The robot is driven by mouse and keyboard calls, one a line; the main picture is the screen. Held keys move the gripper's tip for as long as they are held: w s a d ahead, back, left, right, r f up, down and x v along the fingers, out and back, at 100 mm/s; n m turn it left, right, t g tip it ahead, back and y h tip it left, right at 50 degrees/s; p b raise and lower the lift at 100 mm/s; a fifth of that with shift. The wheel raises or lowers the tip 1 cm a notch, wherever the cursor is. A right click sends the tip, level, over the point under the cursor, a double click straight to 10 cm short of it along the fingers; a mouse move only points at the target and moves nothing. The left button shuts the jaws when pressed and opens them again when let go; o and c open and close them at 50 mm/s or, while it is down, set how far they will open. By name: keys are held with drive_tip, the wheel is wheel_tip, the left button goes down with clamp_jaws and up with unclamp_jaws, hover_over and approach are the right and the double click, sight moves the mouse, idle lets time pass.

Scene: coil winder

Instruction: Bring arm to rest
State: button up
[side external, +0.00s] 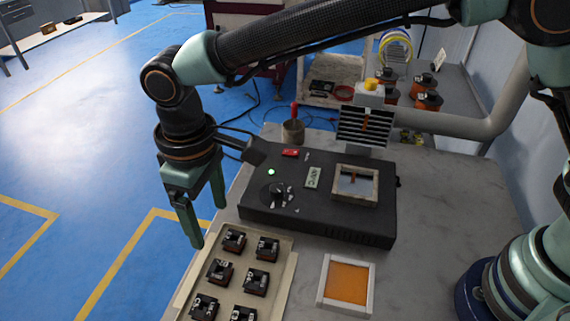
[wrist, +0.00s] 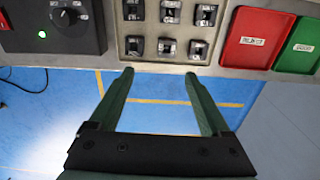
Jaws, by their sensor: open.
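My gripper (side external: 208,226) hangs at the left in the side external view, with its fingers pointing down. It is beyond the table's far-left edge, over the blue floor. In the wrist view my gripper (wrist: 159,74) is open, with nothing between its two green fingers. Its fingertips appear near the tray edge in that view. My arm is bent, reaching across the picture above the black winder (side external: 330,221).
A pale tray (side external: 284,270) holds several small black coil parts. An orange-filled white frame (side external: 348,281) lies beside it. A red bin (wrist: 258,38) and a green bin (wrist: 302,45) show in the wrist view. A cup (side external: 293,132) stands behind the winder; grey tabletop (side external: 455,195) is clear.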

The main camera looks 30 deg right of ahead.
drive_tip(key=w+d+r+m+t, duration=0.1)
drive_tip(key=d+r, duration=0.2)
drive_tip(key=d, duration=0.4)
drive_tip(key=w+d+r+m+y, duration=0.1)
drive_tip(key=w+d+r+m, duration=0.1)
drive_tip(key=d+r, duration=0.3)
drive_tip(key=w+d+r+m+t, duration=0.1)
drive_tip(key=d+r, duration=0.1)
drive_tip(key=d, duration=0.6)
drive_tip(key=s+d+m+t, duration=0.1)
drive_tip(key=s+d, duration=0.2)
drive_tip(key=d, duration=0.3)
drive_tip(key=s+d+m+t, duration=0.1)
drive_tip(key=s+d+m, duration=0.1)
drive_tip(key=d, duration=0.4)
drive_tip(key=s+d+m+t+h, duration=0.1)
drive_tip(key=s+d, duration=0.2)
drive_tip(key=d, duration=0.3)
drive_tip(key=shift+s+d+r+m, duration=0.15)
drive_tip(key=shift+s+d+m, duration=0.15)
drive_tip(key=shift+m, duration=0.1)
